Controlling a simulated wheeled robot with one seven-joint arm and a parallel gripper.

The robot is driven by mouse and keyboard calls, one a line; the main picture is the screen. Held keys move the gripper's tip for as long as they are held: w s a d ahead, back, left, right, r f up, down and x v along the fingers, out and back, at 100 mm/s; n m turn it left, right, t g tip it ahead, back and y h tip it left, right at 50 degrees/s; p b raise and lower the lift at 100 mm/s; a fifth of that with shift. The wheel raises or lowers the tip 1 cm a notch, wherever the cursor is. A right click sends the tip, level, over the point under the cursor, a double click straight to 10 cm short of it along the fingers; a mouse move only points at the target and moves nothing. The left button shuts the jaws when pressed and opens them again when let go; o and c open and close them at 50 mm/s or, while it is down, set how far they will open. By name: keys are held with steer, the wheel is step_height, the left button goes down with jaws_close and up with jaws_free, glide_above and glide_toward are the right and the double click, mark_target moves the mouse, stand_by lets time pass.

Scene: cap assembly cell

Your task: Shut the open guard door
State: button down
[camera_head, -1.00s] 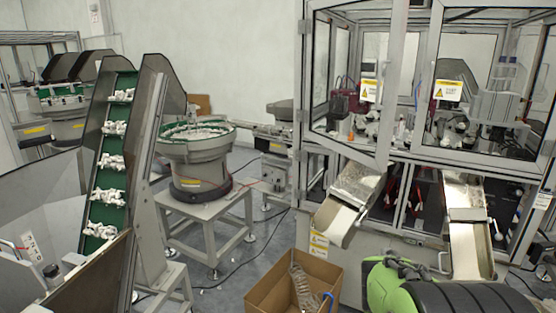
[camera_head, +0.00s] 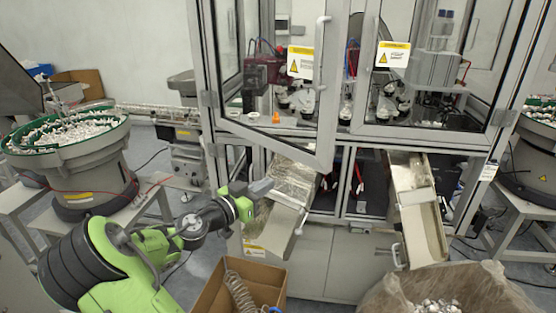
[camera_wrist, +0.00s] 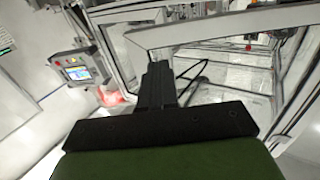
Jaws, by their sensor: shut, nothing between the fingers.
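The open guard door (camera_head: 326,120) is a clear pane in a grey metal frame on the left of the machine front. It is hinged at its left edge and swung out toward me, with a pale vertical handle (camera_head: 320,52) near its free edge. The door beside it on the right (camera_head: 440,133) looks closed. My gripper (camera_head: 262,187) is shut and empty, low at the left and below the open door in the picture. In the wrist view its dark fingers (camera_wrist: 157,85) are together, with a grey frame bar (camera_wrist: 220,27) beyond them; no contact is clear.
Two metal chutes, left (camera_head: 280,205) and right (camera_head: 418,205), slope out below the doors. A cardboard box (camera_head: 210,298) stands on the floor in front, and a lined bin (camera_head: 380,290) at lower right. A bowl feeder (camera_head: 75,165) stands at the left.

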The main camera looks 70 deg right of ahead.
mark_target(306, 162)
steer(key=x, duration=0.4)
steer(key=p+x, duration=0.1)
steer(key=x, duration=0.3)
steer(key=p+x, duration=0.1)
steer(key=x, duration=0.4)
steer(key=shift+s+a+r, duration=0.1)
steer(key=shift+s, duration=0.2)
steer(key=shift+d, duration=0.25)
